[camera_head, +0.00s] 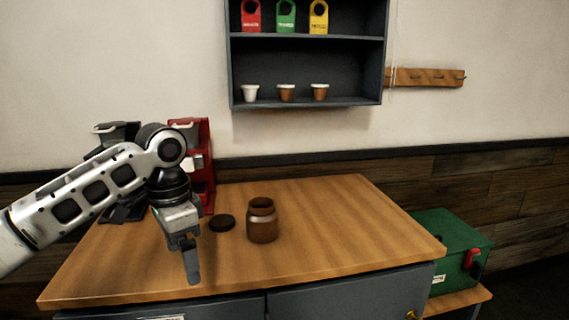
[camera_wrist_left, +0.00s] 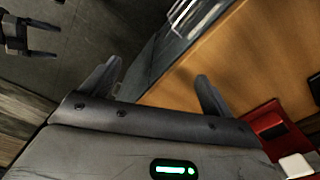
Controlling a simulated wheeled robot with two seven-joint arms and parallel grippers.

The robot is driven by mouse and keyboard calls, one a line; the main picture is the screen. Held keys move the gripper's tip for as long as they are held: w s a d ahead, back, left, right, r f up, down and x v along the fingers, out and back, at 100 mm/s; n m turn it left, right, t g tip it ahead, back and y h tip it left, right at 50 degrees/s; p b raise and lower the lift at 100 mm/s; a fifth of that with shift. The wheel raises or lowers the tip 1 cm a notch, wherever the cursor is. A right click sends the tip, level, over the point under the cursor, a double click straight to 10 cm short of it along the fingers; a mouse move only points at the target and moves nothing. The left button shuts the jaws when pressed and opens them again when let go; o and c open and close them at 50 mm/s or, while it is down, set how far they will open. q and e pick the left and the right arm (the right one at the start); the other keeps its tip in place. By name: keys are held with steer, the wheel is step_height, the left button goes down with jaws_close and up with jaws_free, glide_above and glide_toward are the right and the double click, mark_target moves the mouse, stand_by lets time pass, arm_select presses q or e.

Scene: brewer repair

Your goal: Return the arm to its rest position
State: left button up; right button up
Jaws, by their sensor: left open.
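My left arm comes in from the left in the head view, and its gripper (camera_head: 188,258) hangs pointing down over the front left part of the wooden table (camera_head: 335,225). In the left wrist view the two fingers of the left gripper (camera_wrist_left: 158,88) stand apart with nothing between them. Beyond the fingers are the table top (camera_wrist_left: 245,60) and the grey floor (camera_wrist_left: 95,45). My right gripper is not in the head view; a dark gripper-like shape shows at the top left of the left wrist view, but I cannot tell whose it is.
A brown open jar (camera_head: 262,222) and a dark round lid (camera_head: 222,223) are on the table, right of the gripper. A red machine (camera_head: 207,170) stands behind the arm, partly hidden. A wall shelf (camera_head: 305,68) holds cups and tags. A green box (camera_head: 450,245) is at right.

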arm_select(q)
steer(key=s+d+f+n+t+h, duration=0.1)
steer(key=s+d+f+h, duration=0.1)
steer(key=d+f, duration=0.45)
steer(key=s+d+f+t+h, duration=0.2)
steer(key=d+f, duration=0.1)
steer(key=f, duration=0.6)
steer(key=s+d+f+n+t+h, duration=0.1)
steer(key=d+f+h, duration=0.1)
steer(key=d+f, duration=0.35)
steer(key=s+a+f+n+t+y, duration=0.1)
steer(key=s+a+f+n+t, duration=0.2)
steer(key=s+a, duration=0.3)
steer(key=s+a+f+n+t+y, duration=0.2)
steer(key=s+a+f, duration=0.3)
steer(key=s, duration=0.4)
steer(key=shift+s+a+f+n+t, duration=0.2)
steer(key=shift+s+a+n+t, duration=0.2)
steer(key=shift+a+t, duration=0.1)
